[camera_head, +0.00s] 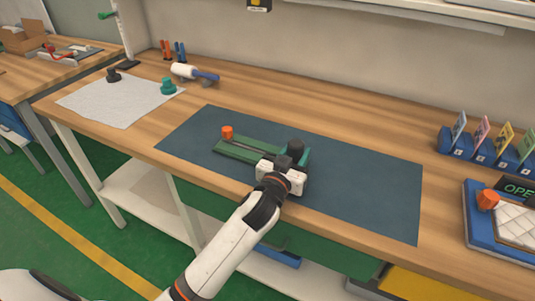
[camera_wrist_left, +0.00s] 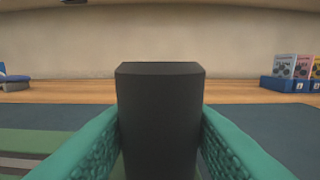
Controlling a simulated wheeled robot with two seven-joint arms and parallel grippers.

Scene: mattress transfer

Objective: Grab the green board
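The green board (camera_head: 238,152) lies on the dark blue mat (camera_head: 370,190). It has an orange knob (camera_head: 227,132) at its left end and a black block (camera_head: 296,147) standing at its right end. My left gripper (camera_head: 298,158) reaches over the right end of the board, with its teal fingers at the black block. In the left wrist view the black block (camera_wrist_left: 160,120) stands upright between the two fingers, close against both. Whether they press on it cannot be told. Part of the green board (camera_wrist_left: 45,142) shows at lower left there. My right gripper is not in view.
A white cloth (camera_head: 110,105) with a black piece and a teal piece lies at left. A white and blue tool (camera_head: 195,73) rests behind the mat. A blue card rack (camera_head: 480,152) and a blue tray (camera_head: 480,215) stand at right. The mat's right part is clear.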

